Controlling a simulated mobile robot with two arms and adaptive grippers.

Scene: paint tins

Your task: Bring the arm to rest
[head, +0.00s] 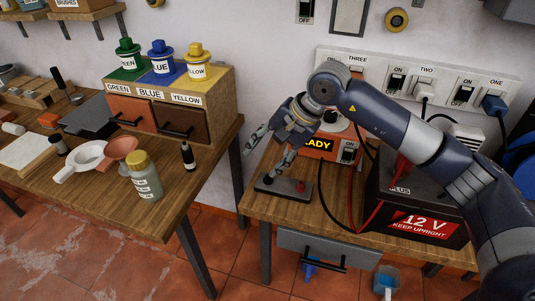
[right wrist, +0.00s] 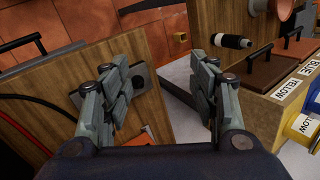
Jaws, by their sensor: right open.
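My right arm comes in from the right in the head view, above the right-hand bench. My right gripper (head: 264,160) is open and empty, its two fingers spread and pointing down to the left. The dark plate (right wrist: 143,78) shows partly behind the left finger there. My left gripper is not in view.
A black 12 V battery (head: 385,190) and an orange-fronted box (head: 335,160) stand under and beside my arm. Cables hang there. The left bench (head: 190,190) holds a drawer box (head: 218,100), paint tins (head: 160,65), a jar (head: 146,182) and a funnel (head: 120,150). A gap separates the benches.

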